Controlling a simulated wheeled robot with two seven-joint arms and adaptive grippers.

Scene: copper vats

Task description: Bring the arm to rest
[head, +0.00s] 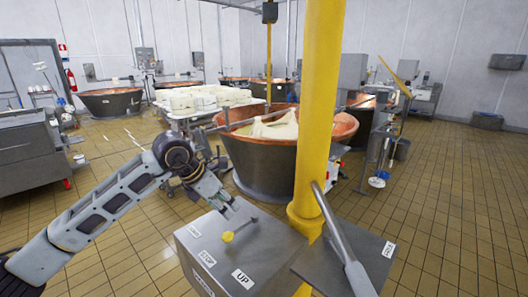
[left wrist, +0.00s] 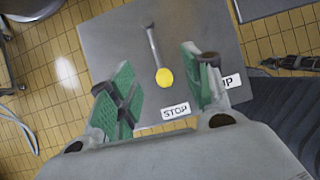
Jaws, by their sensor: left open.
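My left gripper (head: 230,205) is open above the grey control box (head: 205,232). In the left wrist view the green-padded fingers of the left gripper (left wrist: 160,85) stand wide apart with nothing held between them. A thin lever with a yellow knob (left wrist: 163,78) shows in the gap between them, on the box top (left wrist: 110,45). In the head view the yellow knob (head: 227,237) is just below the fingertips, seemingly apart from them. The labels STOP and UP are readable along the box's near side. My right gripper cannot be made out.
A yellow post (head: 318,110) rises beside the box, with a grey plate (head: 350,255) and slanted metal bar at its foot. A copper vat (head: 260,165) stands behind. A table of white blocks (head: 200,98) is farther back.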

